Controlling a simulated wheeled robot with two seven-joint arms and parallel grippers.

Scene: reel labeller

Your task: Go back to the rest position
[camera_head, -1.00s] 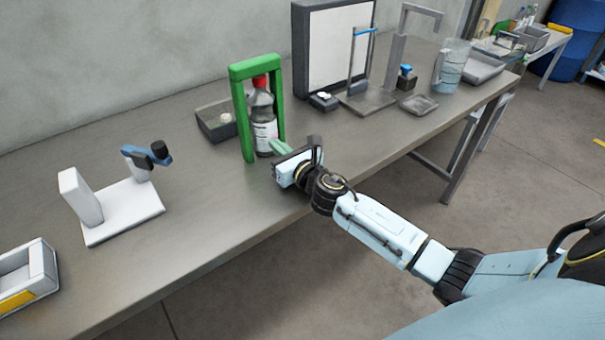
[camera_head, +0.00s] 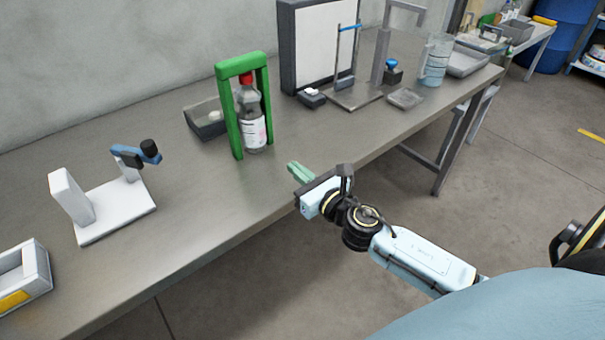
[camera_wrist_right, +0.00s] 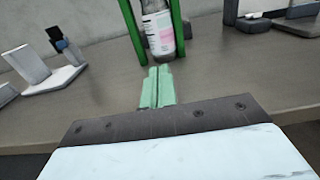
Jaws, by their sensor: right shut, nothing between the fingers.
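My right gripper (camera_head: 297,172) is shut and empty in the head view, over the front edge of the bench. Its green fingers (camera_wrist_right: 157,88) lie together in the right wrist view, with nothing between them. Beyond them, apart from the fingers, a bottle (camera_head: 252,122) with a red cap and white label stands upright within a green frame (camera_head: 234,122). The bottle (camera_wrist_right: 158,30) and frame also show at the top of the right wrist view, cut off by its edge. My left gripper is not in view.
The long grey bench (camera_head: 190,190) carries a white stand (camera_head: 115,212) at left, a dark tray (camera_head: 207,120) behind the frame, a white panel (camera_head: 330,45) and a clear beaker (camera_head: 436,62) at right. The bench top between the white stand and green frame is clear. Open floor lies in front.

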